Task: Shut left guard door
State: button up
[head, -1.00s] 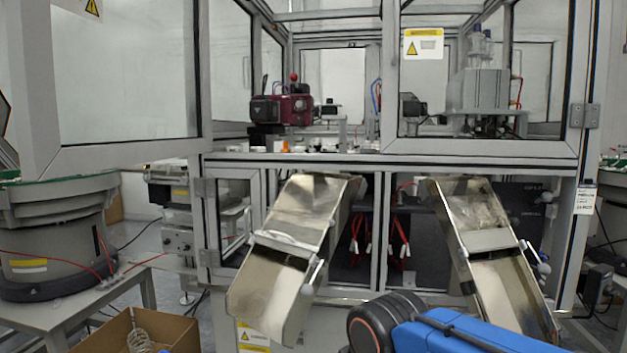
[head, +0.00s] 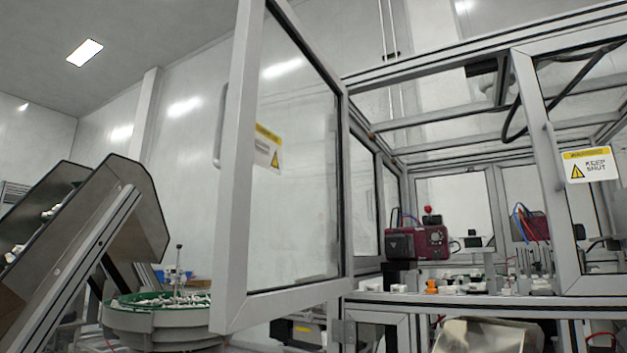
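The left guard door (head: 237,300) is a grey-framed clear panel and stands wide open, swung out toward me from the left side of the cell. Its grey bar handle (head: 221,125) is on the free edge, at the left. A yellow and white warning label (head: 268,147) is on the panel. The door opening behind it shows the inside of the cell. My gripper is not in view.
The right guard door (head: 565,190), with a "KEEP SHUT" label, looks shut. A dark red camera unit (head: 417,243) stands inside the cell. A feeder conveyor (head: 75,250) and a green-rimmed bowl feeder (head: 165,315) are at the left. A metal chute (head: 485,335) is below.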

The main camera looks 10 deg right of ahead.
aim_at(233, 308)
jog(key=i+j+z, duration=0.15)
jog(key=j, duration=0.35)
jog(key=i+j+z, duration=0.2)
jog(key=j, duration=0.25)
jog(key=j+z, duration=0.15)
jog(key=j, duration=0.35)
jog(key=j+z, duration=0.15)
jog(key=j, duration=0.4)
jog(key=k+l, duration=0.55)
jog(key=k+l+u, duration=0.15)
jog(key=k+l, duration=0.45)
jog(key=k, duration=0.2)
